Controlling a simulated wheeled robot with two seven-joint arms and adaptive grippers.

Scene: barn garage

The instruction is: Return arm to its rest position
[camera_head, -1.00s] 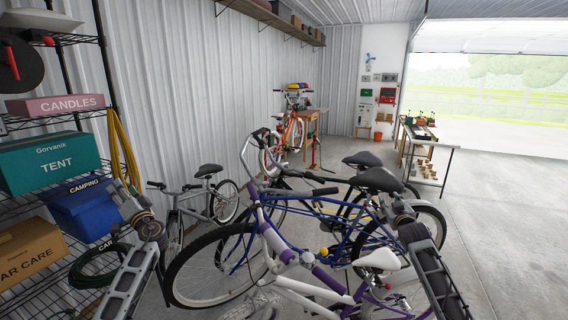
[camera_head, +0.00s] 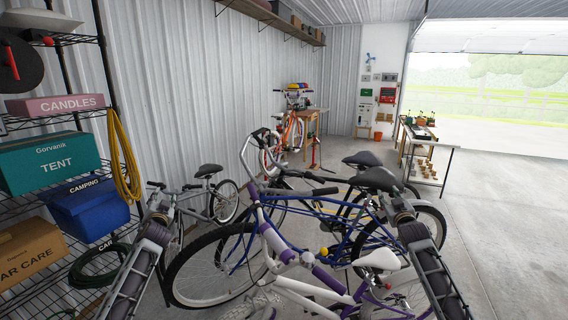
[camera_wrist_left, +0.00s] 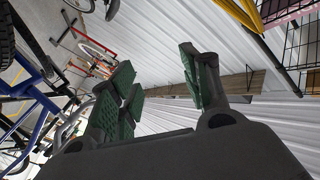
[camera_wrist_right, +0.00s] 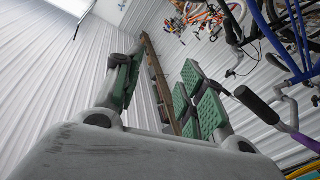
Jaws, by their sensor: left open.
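My left arm (camera_head: 141,270) rises at the left of the head view, beside the shelving and in front of the bikes. My left gripper (camera_wrist_left: 160,85) shows in the left wrist view with its green-padded fingers spread and nothing between them. My right arm (camera_head: 436,275) rises at the right of the head view, overlapping the bikes. My right gripper (camera_wrist_right: 160,85) shows in the right wrist view, its green-padded fingers apart and empty. I cannot make out the fingers of either gripper clearly in the head view.
A purple and white bike (camera_head: 335,288) and a blue bike (camera_head: 243,243) stand close in front. A wire shelf with a tent box (camera_head: 48,163) and a blue bin (camera_head: 92,213) is at the left. Open concrete floor (camera_head: 515,235) lies at the right.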

